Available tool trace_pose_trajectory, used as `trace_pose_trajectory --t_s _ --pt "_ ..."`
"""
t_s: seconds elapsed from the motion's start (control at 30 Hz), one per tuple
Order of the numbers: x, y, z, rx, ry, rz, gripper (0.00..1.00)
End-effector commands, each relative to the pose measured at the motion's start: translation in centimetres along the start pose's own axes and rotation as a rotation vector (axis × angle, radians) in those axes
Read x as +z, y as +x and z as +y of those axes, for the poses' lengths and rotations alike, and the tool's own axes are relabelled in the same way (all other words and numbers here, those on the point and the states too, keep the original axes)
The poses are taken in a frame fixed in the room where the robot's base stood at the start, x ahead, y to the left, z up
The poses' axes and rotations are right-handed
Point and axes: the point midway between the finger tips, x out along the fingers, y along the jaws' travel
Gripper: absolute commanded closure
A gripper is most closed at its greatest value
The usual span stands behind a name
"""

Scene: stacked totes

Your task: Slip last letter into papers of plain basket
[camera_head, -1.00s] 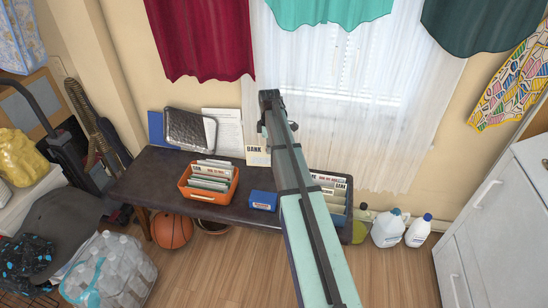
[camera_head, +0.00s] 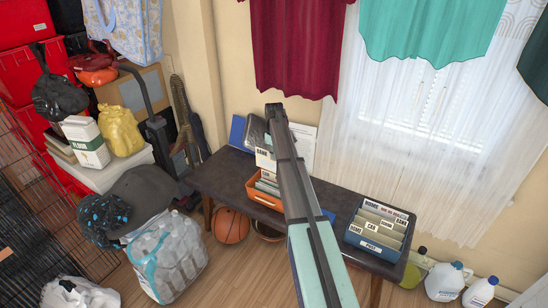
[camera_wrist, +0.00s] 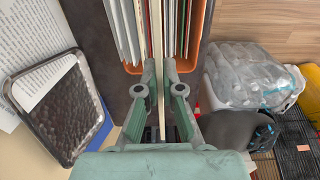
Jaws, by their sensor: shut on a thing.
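My gripper (camera_wrist: 159,82) is shut on a thin cream letter (camera_wrist: 157,40), seen edge-on in the wrist view. In the head view the letter (camera_head: 265,160) shows its labelled face above the orange basket (camera_head: 262,199), partly behind my arm. The orange basket also shows in the wrist view (camera_wrist: 208,40), with upright papers (camera_wrist: 122,35) on either side of the letter's line. I cannot tell how far the letter's lower edge is down among them. A blue basket (camera_head: 360,240) holds labelled cards (camera_head: 383,220) at the table's right end. My arm hides the gripper in the head view.
The dark table (camera_head: 225,175) stands against the wall. A dark quilted tray (camera_wrist: 60,105) and printed sheets (camera_wrist: 25,45) are beside the basket. A small blue box (camera_head: 328,215) is mostly behind my arm. A basketball (camera_head: 231,226) and bottle pack (camera_head: 168,255) are on the floor.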

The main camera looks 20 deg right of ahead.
Motion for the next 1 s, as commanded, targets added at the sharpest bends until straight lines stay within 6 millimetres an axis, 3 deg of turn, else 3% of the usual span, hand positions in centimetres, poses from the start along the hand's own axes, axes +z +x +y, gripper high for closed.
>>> trace_pose_trajectory --t_s 1.0 --pt "0.0 5.0 -0.1 -0.001 -0.003 0.0 1.0"
